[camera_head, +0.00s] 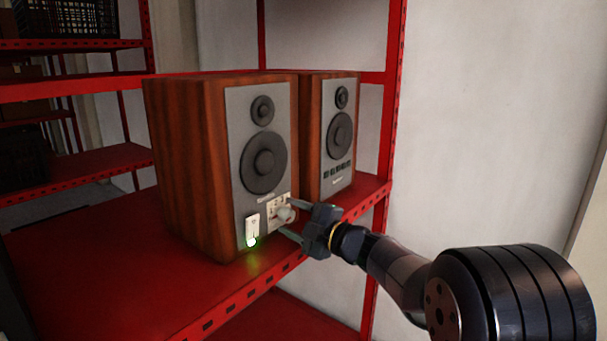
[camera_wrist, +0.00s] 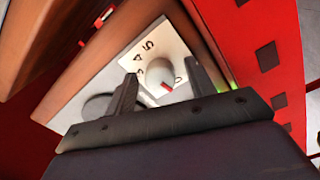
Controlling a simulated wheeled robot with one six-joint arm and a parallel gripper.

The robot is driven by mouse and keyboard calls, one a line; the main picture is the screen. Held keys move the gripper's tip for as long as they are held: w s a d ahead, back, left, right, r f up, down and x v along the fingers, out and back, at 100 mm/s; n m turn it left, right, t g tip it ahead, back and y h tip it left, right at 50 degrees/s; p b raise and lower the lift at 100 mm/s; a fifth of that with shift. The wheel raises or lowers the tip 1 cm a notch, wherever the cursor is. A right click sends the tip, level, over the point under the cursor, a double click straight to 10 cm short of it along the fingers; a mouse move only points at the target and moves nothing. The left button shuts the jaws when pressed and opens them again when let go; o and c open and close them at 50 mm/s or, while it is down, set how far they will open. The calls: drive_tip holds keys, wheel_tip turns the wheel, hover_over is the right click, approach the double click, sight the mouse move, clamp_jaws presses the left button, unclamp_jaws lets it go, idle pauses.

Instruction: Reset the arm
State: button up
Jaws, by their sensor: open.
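My gripper (camera_head: 292,219) is open at the lower front of the nearer wooden speaker. In the wrist view its two fingers (camera_wrist: 163,92) stand either side of a pale round knob (camera_wrist: 159,76), with a gap between them. In the head view the knob (camera_head: 286,214) shows just at the fingers. Whether a finger touches it I cannot tell. My arm reaches in from the lower right.
The nearer speaker (camera_head: 185,165) and a second speaker (camera_head: 314,150) stand on a red metal shelf (camera_head: 90,235). A white switch with a glowing green light (camera_head: 252,230) is left of my gripper. A red perforated upright (camera_head: 393,90) rises behind, before a pale wall (camera_head: 490,120).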

drive_tip(key=m+p, duration=0.3)
drive_tip(key=m, duration=0.1)
drive_tip(key=shift+r+m, duration=0.15)
drive_tip(key=shift+m, duration=0.15)
drive_tip(key=shift+f+m+p, duration=0.2)
drive_tip(key=shift+m+p, duration=0.75)
drive_tip(key=shift+m, duration=0.45)
drive_tip(key=shift+f, duration=0.1)
